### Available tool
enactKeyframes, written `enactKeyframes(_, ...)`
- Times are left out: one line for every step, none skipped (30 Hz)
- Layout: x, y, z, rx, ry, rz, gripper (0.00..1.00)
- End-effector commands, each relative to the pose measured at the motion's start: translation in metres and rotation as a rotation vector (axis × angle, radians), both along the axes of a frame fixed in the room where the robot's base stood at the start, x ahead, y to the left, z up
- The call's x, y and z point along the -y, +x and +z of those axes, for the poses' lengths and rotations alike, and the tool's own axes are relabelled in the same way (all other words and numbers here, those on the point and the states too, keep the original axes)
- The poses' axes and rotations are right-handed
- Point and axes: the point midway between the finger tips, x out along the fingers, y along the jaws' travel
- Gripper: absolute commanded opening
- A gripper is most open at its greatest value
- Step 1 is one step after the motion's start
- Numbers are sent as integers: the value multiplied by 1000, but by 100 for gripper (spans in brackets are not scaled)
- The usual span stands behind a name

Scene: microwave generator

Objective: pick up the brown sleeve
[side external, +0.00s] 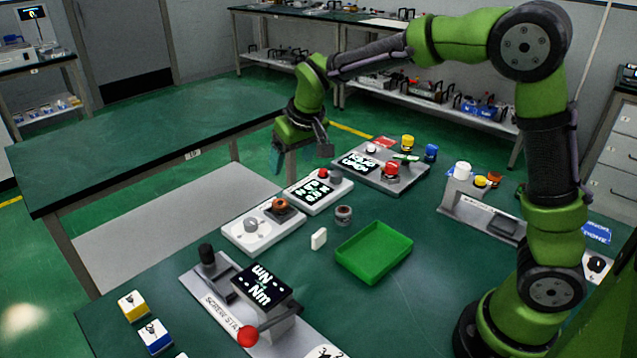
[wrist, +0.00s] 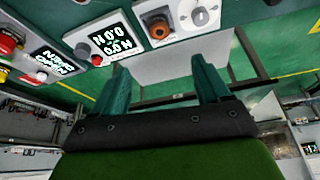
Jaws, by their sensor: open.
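A brown-orange ring-shaped piece (side external: 279,206) sits on a white box (side external: 262,232) beside a grey knob; it also shows at the top of the wrist view (wrist: 160,28). A smaller grey-brown cylinder (side external: 343,214) stands on the green table to the right of that box. I cannot tell for sure which of the two is the brown sleeve. My gripper (side external: 299,156) is up above the table's far edge, beyond both pieces and apart from them. In the wrist view its two teal fingers (wrist: 162,66) are spread with nothing between them.
A green tray (side external: 374,277) and a small white block (side external: 318,239) lie near the grey-brown cylinder. White display box (side external: 318,190), button panel (side external: 380,175) and screw station (side external: 225,305) surround the area.

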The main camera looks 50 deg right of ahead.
Motion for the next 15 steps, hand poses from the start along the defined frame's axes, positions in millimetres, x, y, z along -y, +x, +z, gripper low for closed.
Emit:
enactKeyframes(1, 2, -10, -7, -2, 0, 76)
enactKeyframes(2, 4, -16, -9, -2, -2, 76)
enactKeyframes(2, 7, -24, -9, -2, -2, 76)
enactKeyframes(3, 9, -31, -10, -2, -2, 76)
enactKeyframes(3, 12, -37, -9, -2, -2, 76)
enactKeyframes(3, 15, -45, -9, -1, -2, 76)
enactKeyframes(4, 17, -51, -10, -1, -2, 76)
enactKeyframes(4, 20, -57, -9, -1, -1, 76)
enactKeyframes(5, 24, -65, -9, 0, -3, 76)
enactKeyframes(5, 26, -71, -8, 0, -3, 76)
enactKeyframes(6, 28, -76, -9, -1, -3, 76)
enactKeyframes(6, 31, -82, -7, 0, -3, 76)
enactKeyframes(6, 32, -87, -8, 1, -4, 76)
enactKeyframes(6, 34, -90, -7, 1, -2, 76)
enactKeyframes(6, 36, -94, -6, 1, -2, 76)
